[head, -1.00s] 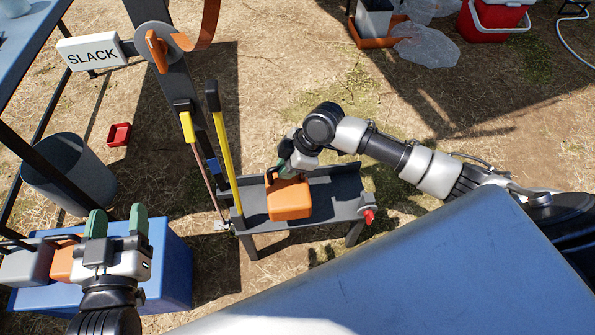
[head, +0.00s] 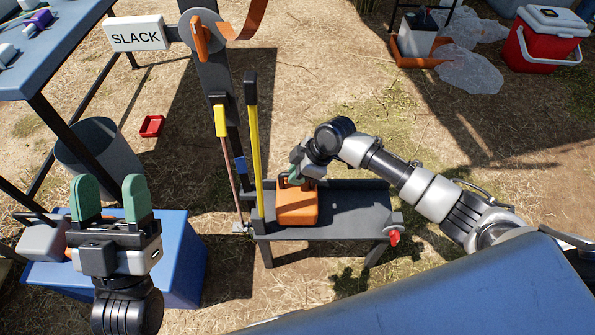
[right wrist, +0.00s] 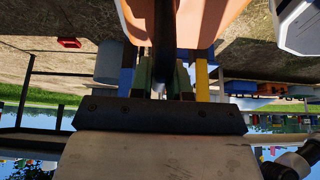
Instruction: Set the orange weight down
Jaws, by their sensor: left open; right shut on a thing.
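The orange weight (head: 297,207) is at the left part of a grey trough-like stand (head: 350,211) in the head view. My right gripper (head: 292,178) is shut on its handle from above. In the right wrist view the weight (right wrist: 215,22) fills the top, with the green fingers (right wrist: 160,75) around the dark handle. I cannot tell whether the weight's underside touches the stand. My left gripper (head: 110,200) is open and empty, over the blue box at the lower left.
A yellow lever (head: 256,150) and an upright post with a "SLACK" sign (head: 137,35) stand left of the weight. A grey weight (head: 42,237) sits on the blue box (head: 180,260). The stand's right part is bare. A red knob (head: 394,237) is at its right end.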

